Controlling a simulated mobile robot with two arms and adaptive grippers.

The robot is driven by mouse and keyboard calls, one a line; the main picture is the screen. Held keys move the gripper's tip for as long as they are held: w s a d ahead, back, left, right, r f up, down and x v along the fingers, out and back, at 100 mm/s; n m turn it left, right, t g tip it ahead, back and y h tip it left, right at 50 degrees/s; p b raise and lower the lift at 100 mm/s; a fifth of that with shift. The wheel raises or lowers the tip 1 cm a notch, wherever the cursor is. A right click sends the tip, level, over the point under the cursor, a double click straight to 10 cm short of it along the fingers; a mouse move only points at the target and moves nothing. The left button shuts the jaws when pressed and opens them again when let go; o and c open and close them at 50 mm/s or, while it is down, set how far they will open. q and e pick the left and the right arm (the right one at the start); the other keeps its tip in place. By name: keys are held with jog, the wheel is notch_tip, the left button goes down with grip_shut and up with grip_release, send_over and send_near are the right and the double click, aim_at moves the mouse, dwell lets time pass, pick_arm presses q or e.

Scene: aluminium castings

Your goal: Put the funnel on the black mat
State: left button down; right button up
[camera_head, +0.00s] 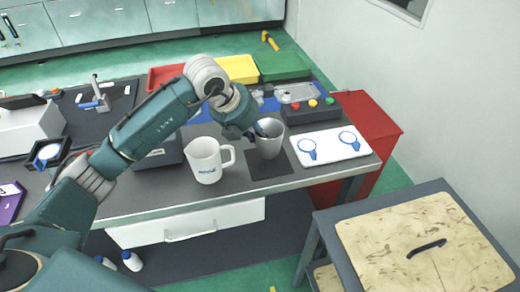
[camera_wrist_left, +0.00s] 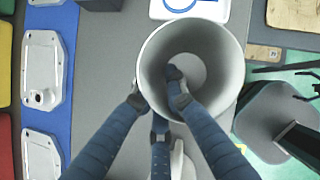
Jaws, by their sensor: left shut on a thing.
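The funnel is a grey, wide-mouthed, tapering vessel (camera_head: 268,140) standing upright over the black mat (camera_head: 270,170). Its open mouth also shows in the left wrist view (camera_wrist_left: 150,65), with a pale round area at the bottom. My left gripper (camera_head: 262,130) is shut on its wall. In the wrist view one blue finger reaches inside the mouth and others stay outside. The front part of the mat shows below the funnel. I cannot tell whether the funnel's base touches the mat.
A white jug (camera_head: 204,163) stands close at the left, its handle towards the funnel. A white board with blue outlines (camera_head: 330,147) lies at the right. A dark button box (camera_head: 312,113) stands behind. The table's front edge is near the mat.

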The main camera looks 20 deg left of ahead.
aim_at(260, 146)
pick_arm(q)
notch_tip(260, 146, down, 4)
jog(key=shift+r+b, duration=0.2)
jog(key=shift+b, duration=0.65)
jog(key=shift+r, duration=0.1)
jog(key=c, duration=2)
grip_release()
jog(key=p+v, duration=0.6)
jog(key=v, duration=0.6)
